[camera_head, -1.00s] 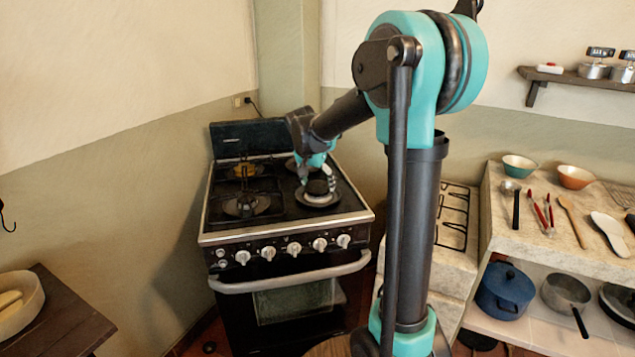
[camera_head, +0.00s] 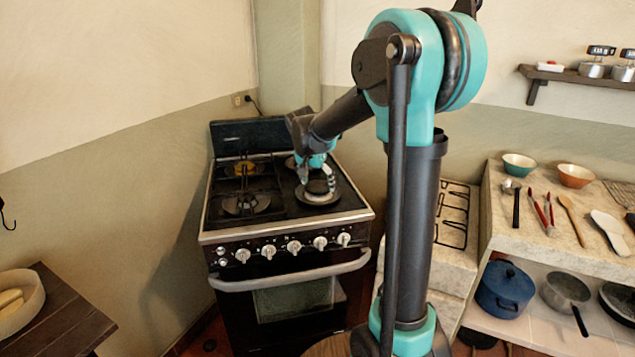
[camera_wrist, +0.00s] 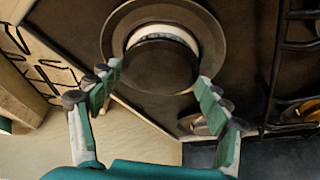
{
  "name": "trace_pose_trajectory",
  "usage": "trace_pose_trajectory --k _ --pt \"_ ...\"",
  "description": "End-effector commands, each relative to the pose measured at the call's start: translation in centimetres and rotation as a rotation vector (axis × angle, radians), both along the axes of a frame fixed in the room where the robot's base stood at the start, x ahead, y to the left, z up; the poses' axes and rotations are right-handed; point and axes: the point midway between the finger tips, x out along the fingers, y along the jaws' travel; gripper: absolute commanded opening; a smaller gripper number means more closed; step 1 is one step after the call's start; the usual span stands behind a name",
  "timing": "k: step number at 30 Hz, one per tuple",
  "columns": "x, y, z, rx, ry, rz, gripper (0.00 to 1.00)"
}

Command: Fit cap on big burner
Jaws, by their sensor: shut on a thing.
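The black round cap (camera_head: 319,187) is at the front right burner of the stove, and it also shows in the wrist view (camera_wrist: 160,66). My gripper (camera_wrist: 159,76) is shut on the cap, a finger at each side. The big burner (camera_wrist: 212,30) is a wide dark ring under the cap; it also shows in the head view (camera_head: 318,200). In the wrist view a pale inner rim shows along one side of the cap, so the cap looks slightly off-centre. I cannot tell whether it touches the burner.
The stove (camera_head: 285,225) carries another front burner (camera_head: 246,204) at left and a rear burner (camera_head: 243,170); black grates stand over the left side. A further rear burner (camera_wrist: 205,122) lies near my right finger in the wrist view. A stone counter (camera_head: 560,235) stands to the right.

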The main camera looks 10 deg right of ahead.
Motion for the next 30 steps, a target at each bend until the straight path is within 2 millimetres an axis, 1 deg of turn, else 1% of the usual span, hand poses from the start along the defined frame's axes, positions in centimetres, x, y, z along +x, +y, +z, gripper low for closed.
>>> trace_pose_trajectory --k 28,29,30 --pt "-0.01 0.01 -0.32 0.000 0.000 0.000 0.45" --pt "0.00 0.00 -0.31 0.000 0.000 0.000 0.80" --pt "-0.01 0.01 -0.32 0.000 0.000 0.000 0.84"
